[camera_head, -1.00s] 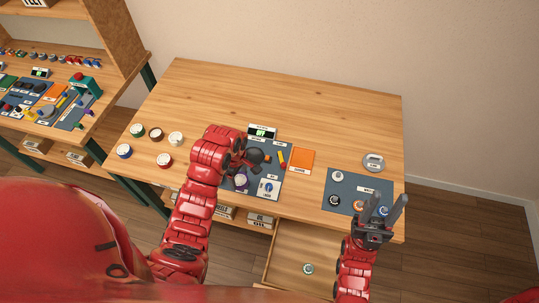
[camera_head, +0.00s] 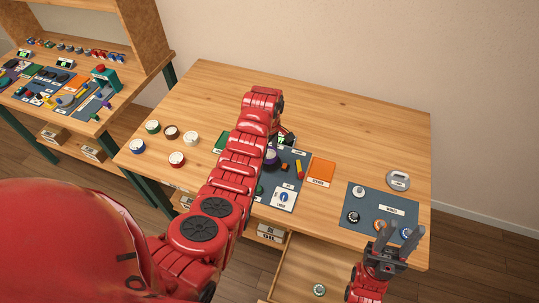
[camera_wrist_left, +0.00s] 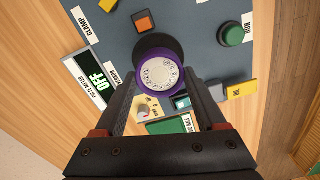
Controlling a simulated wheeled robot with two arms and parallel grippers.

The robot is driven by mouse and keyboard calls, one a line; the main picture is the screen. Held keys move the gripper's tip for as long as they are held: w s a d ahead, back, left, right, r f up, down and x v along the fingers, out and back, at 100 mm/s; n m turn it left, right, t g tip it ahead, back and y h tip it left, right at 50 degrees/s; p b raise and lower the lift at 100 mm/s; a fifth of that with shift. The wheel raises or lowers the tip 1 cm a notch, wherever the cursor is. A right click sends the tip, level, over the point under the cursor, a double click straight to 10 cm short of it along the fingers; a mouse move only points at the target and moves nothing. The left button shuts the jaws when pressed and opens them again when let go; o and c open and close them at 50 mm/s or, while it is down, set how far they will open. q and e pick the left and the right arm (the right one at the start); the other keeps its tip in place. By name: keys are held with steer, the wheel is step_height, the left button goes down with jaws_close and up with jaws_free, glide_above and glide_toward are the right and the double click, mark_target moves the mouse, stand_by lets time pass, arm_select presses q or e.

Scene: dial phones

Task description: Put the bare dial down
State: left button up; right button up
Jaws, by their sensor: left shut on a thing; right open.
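The bare dial (camera_wrist_left: 160,77) has a purple rim and a pale face with a ring of marks. My left gripper (camera_wrist_left: 168,84) is shut on it, with the dial between the fingertips in the left wrist view. A black round shape (camera_wrist_left: 158,47) shows just behind the dial; I cannot tell whether they touch. In the head view, a purple bit (camera_head: 270,157) shows beside my left arm, which hides that gripper. My right gripper (camera_head: 398,236) is open and empty near the front right of the table.
A second mat (camera_head: 376,200) holds several dials. Loose round parts sit at left. An open drawer (camera_head: 300,265) is below.

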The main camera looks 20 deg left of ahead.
mark_target(269, 154)
arm_select(q)
steer(key=shift+w, duration=0.15)
steer(key=shift+f, duration=0.1)
steer(key=shift+f+p, duration=0.65)
steer(key=shift+f, duration=1.05)
